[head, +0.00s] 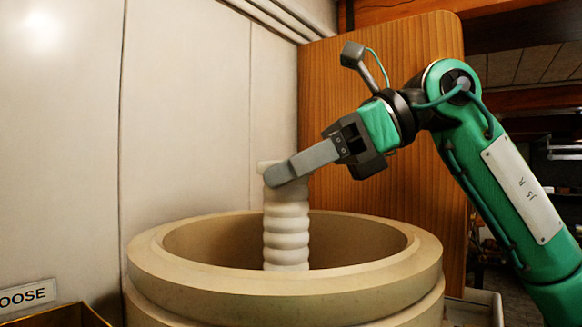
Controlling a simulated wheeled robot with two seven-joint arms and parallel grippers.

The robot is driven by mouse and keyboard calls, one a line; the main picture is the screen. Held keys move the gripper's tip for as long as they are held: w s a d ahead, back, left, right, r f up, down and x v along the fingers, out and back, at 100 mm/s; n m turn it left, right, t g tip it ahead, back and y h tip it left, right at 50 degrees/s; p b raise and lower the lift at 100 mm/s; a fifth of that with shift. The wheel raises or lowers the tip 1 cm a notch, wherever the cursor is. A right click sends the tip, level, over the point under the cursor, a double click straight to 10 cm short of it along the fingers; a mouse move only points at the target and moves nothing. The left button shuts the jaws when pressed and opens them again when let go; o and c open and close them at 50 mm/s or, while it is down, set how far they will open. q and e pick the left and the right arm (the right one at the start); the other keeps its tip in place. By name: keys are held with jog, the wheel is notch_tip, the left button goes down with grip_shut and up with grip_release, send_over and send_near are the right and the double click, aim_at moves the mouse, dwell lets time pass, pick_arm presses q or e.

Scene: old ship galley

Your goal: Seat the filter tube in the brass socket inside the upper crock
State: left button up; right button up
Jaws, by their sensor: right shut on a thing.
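The filter tube (286,228) is white and ribbed and stands upright in the head view. Its lower part goes down inside the upper crock (285,290), a wide tan open-topped vessel. My right gripper (280,176) reaches in from the right and is shut on the top of the tube, above the crock's rim. The tube's lower end and the brass socket are hidden behind the crock's front wall, so I cannot tell whether they touch. My left gripper is not in view.
A pale panelled wall (190,110) stands close behind and left of the crock. A wooden panel (360,195) rises behind it. A sign (28,296) and a box edge (62,316) are at lower left. A pale bin (475,306) is at lower right.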

aim_at(292, 208)
jog(key=shift+f+b, duration=1.75)
jog(key=shift+f, duration=0.5)
jog(key=o, duration=1.1)
jog(key=shift+o, duration=0.2)
